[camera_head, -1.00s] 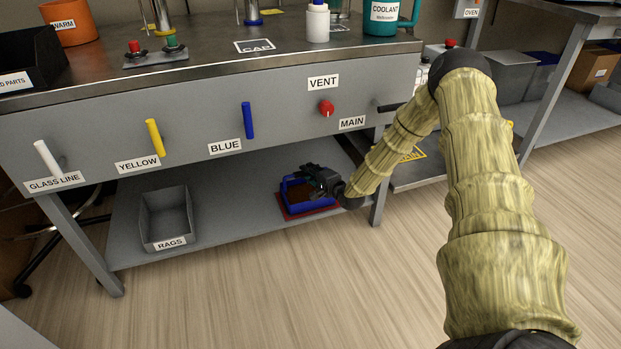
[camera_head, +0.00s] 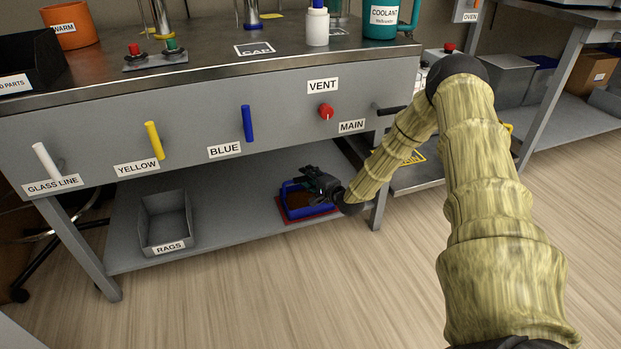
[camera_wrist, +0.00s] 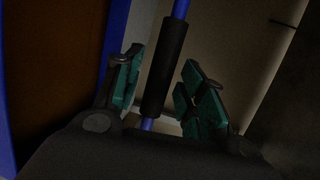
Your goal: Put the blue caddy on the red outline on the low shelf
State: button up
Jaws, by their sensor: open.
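The blue caddy (camera_head: 294,211) stands on the low shelf, on the red outline (camera_head: 284,218), whose edge shows around the caddy's base. It looks upright, with a brown inside. My gripper (camera_head: 314,178) is at the caddy's right side and hides part of it. In the wrist view my gripper (camera_wrist: 158,85) is open, with its teal-padded fingers on either side of the caddy's handle, a blue rod with a black grip (camera_wrist: 165,65). A gap shows between the grip and the right finger; the left finger is close to the grip. The caddy's wall (camera_wrist: 112,45) is at the left.
A grey bin labelled RAGS (camera_head: 165,225) stands on the low shelf (camera_head: 228,215) to the left, with bare shelf between it and the caddy. The bench front (camera_head: 200,115) with its levers overhangs the shelf. A table leg (camera_head: 378,205) is close right of my wrist.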

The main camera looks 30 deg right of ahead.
jog(key=s+r+p, duration=0.2)
jog(key=s+p, duration=0.3)
jog(key=s, duration=0.7)
jog(key=s+a+f+n+g+y, duration=0.1)
jog(key=s+a+f+n+g, duration=0.4)
jog(key=s+a, duration=0.45)
jog(key=s+a+f+n+g, duration=0.35)
jog(key=s+a+f, duration=0.3)
jog(key=a, duration=0.65)
jog(key=s+a+n+g, duration=0.2)
jog(key=s+n, duration=0.1)
jog(key=s, duration=0.5)
jog(key=s+a+f+n+g+h, duration=0.1)
jog(key=s+a+n+g, duration=0.1)
jog(key=s, duration=0.7)
jog(key=s+a+f+n+g, duration=0.1)
jog(key=s+a+n+g, duration=0.1)
jog(key=s, duration=0.6)
jog(key=shift+s+f+n+g+h, duration=0.35)
jog(key=shift+n+g, duration=0.3)
jog(key=shift+n, duration=0.4)
jog(key=shift+w+a+r, duration=0.1)
jog(key=shift+r, duration=0.1)
notch_tip(320, 180, up, 42)
jog(key=p, duration=4.3)
jog(key=shift+r, duration=0.25)
